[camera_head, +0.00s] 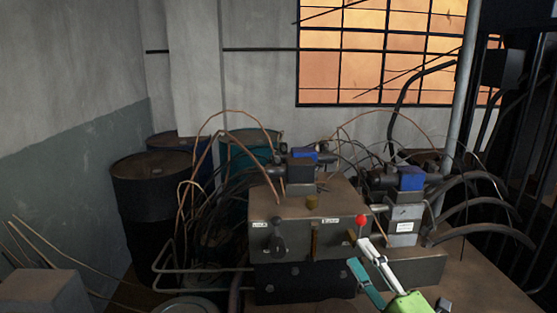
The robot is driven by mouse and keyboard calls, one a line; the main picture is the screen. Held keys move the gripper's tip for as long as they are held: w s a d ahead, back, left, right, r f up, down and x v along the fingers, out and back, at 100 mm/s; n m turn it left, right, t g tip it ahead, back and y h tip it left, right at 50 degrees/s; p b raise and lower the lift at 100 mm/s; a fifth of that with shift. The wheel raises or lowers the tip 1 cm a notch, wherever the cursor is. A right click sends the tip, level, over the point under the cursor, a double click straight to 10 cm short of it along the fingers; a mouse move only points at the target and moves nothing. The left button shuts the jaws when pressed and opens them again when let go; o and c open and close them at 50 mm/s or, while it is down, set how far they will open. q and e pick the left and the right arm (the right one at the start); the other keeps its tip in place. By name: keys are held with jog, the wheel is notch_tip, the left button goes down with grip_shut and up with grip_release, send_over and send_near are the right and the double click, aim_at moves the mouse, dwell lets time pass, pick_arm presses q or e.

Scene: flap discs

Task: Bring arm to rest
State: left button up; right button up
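My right gripper (358,253) comes in from the bottom right, with a green body and one white and one teal finger. The fingers are apart with nothing visible between them. Its tips are just below a red ball knob (361,220) on a grey-brown machine block (300,235). I cannot tell whether a finger touches the knob or its lever. My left gripper is not in view. No flap disc can be made out.
Blue-capped valves (411,178), hoses and thin copper-coloured lines crowd the machine. A bent pipe rail (205,270) sticks out at its left. Dark barrels (152,200) stand behind on the left. A grey box (45,292) is at the lower left. A bare brown surface (490,275) lies at the right.

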jog(key=s+d+f+m+g+h, duration=0.3)
jog(key=s+d+f+m+h, duration=0.15)
jog(key=f+m, duration=0.35)
jog(key=s+d+f+m+g+h, duration=0.3)
jog(key=s+f+m+h, duration=0.15)
jog(key=f+m, duration=0.4)
jog(key=s+a+f+m+g, duration=0.1)
jog(key=s+a+f+g, duration=0.15)
jog(key=s+f, duration=0.4)
jog(key=s+a+f+m+g+y, duration=0.1)
jog(key=s+f+g, duration=0.25)
jog(key=s, duration=0.55)
jog(key=s+a+f+m+g, duration=0.1)
jog(key=s+f+g, duration=0.3)
jog(key=s, duration=0.3)
notch_tip(320, 180, down, 32)
jog(key=s+f+g+b, duration=0.1)
jog(key=s+b, duration=0.1)
jog(key=b, duration=0.4)
jog(key=s+d+f+b, duration=0.1)
jog(key=s+f+b, duration=0.1)
jog(key=s+f, duration=0.6)
jog(key=s+d+f+g+b, duration=0.1)
jog(key=s+f+b, duration=0.1)
jog(key=s+f, duration=0.7)
notch_tip(320, 180, down, 2)
jog(key=shift+d+f+g, duration=0.1)
jog(key=shift+d+g, duration=0.2)
jog(key=shift+d, duration=0.05)
